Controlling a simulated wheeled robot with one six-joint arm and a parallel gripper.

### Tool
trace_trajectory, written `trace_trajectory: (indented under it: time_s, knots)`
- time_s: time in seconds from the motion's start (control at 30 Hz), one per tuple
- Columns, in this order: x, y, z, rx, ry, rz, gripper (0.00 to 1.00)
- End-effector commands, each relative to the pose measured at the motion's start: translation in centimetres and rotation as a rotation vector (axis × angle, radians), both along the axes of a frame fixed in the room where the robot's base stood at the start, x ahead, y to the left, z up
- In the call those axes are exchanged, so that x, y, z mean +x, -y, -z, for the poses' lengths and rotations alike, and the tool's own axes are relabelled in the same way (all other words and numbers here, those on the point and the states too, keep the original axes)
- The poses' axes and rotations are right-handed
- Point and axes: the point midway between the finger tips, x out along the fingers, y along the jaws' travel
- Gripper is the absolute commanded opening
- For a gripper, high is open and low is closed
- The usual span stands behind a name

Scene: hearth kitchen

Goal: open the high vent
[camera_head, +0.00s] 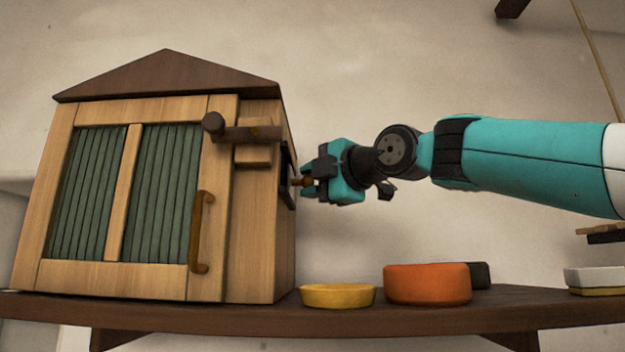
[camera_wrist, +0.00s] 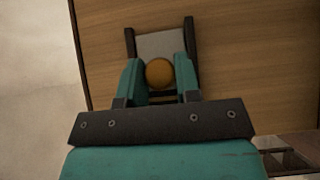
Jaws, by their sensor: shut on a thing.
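The high vent (camera_head: 288,176) is a dark-framed fitting on the right side wall of the wooden cabinet, seen edge-on in the head view. In the wrist view it shows as a grey plate (camera_wrist: 162,44) between two dark upright rails. A round orange-brown knob (camera_wrist: 159,72) stands out in front of the plate. My gripper (camera_head: 306,181) reaches in from the right at the vent's height. In the wrist view my gripper's (camera_wrist: 158,80) two teal fingers are shut on the knob, one on each side. The lower part of the vent is mostly hidden behind the fingers.
The cabinet (camera_head: 110,275) has a slatted green door with a handle (camera_head: 201,232) and a wooden latch (camera_head: 245,133). A yellow dish (camera_head: 338,296) and an orange bowl (camera_head: 427,285) stand on the shelf (camera_head: 400,318) below my arm.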

Motion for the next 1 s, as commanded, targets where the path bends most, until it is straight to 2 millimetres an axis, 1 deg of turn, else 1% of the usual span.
trace_trajectory:
  time_s: [0.03, 0.07, 0.1, 0.13, 0.4, 0.53, 0.67, 1.0]
  knots:
    - [0.1, 0.1, -0.2, 0.004, 0.004, 0.002, 0.35]
    - [0.1, 0.1, -0.2, 0.004, 0.004, 0.002, 0.42]
    - [0.1, 0.2, -0.2, 0.003, 0.004, 0.003, 0.51]
    - [0.1, 0.2, -0.2, 0.003, 0.004, 0.003, 0.56]
    - [0.0, 0.3, -0.1, 0.003, 0.003, 0.003, 0.56]
    - [-0.6, 0.9, 0.1, 0.003, 0.004, 0.005, 0.56]
    - [-2.4, 2.5, 0.4, 0.003, 0.006, 0.005, 0.56]
    - [-8.8, 8.4, 0.4, 0.002, 0.008, 0.008, 0.56]
